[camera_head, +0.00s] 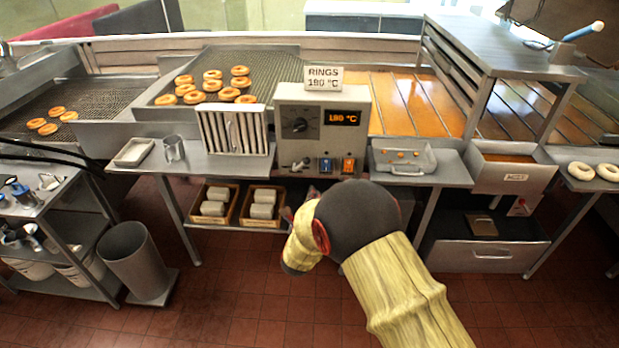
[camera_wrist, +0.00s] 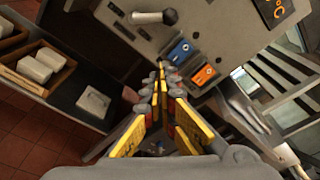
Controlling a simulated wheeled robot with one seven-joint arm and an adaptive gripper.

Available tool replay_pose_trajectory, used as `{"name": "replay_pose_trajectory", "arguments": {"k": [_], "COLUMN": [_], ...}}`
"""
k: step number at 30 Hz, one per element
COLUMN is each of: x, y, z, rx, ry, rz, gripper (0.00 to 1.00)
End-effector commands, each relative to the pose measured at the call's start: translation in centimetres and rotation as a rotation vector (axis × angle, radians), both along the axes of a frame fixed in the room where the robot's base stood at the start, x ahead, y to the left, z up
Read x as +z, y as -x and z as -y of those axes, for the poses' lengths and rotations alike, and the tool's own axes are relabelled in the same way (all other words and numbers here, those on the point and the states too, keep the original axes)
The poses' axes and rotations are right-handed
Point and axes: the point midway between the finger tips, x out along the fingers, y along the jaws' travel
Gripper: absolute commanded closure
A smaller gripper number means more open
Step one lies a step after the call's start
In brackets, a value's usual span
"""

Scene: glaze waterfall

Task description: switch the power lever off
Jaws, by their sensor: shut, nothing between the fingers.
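A grey control box (camera_head: 322,130) stands at the counter's middle, with a dial and a display reading 180 °C. Low on its front is a short lever (camera_head: 300,163) with a dark knob. In the wrist view the lever (camera_wrist: 150,17) lies sideways, its knob to the right. Beside it are a blue switch (camera_head: 325,164) and an orange switch (camera_head: 348,164); the wrist view shows the blue one (camera_wrist: 180,50) and the orange one (camera_wrist: 203,74) close up. My gripper (camera_wrist: 161,68) is shut and empty, its tips near the blue switch; contact is unclear. My arm hides it in the head view.
Wooden crates (camera_head: 211,205) with pale blocks sit under the counter. A rack (camera_head: 235,130) stands left of the box, a clear tray (camera_head: 402,157) right of it. A bin (camera_head: 138,262) stands on the floor at left. Rings lie on the mesh (camera_head: 275,70) behind.

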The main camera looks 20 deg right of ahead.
Motion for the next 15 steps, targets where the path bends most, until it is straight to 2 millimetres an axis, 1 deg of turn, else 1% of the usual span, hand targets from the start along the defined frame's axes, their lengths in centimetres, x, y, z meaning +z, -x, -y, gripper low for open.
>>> {"name": "replay_pose_trajectory", "arguments": {"k": [5, 15], "x": [-0.4, -1.0], "y": [-1.4, -7.4], "z": [0.7, 3.4], "rx": [-0.003, -0.002], "ry": [0.000, 0.000], "rz": [-0.001, 0.001], "gripper": [1.00, 1.00]}}
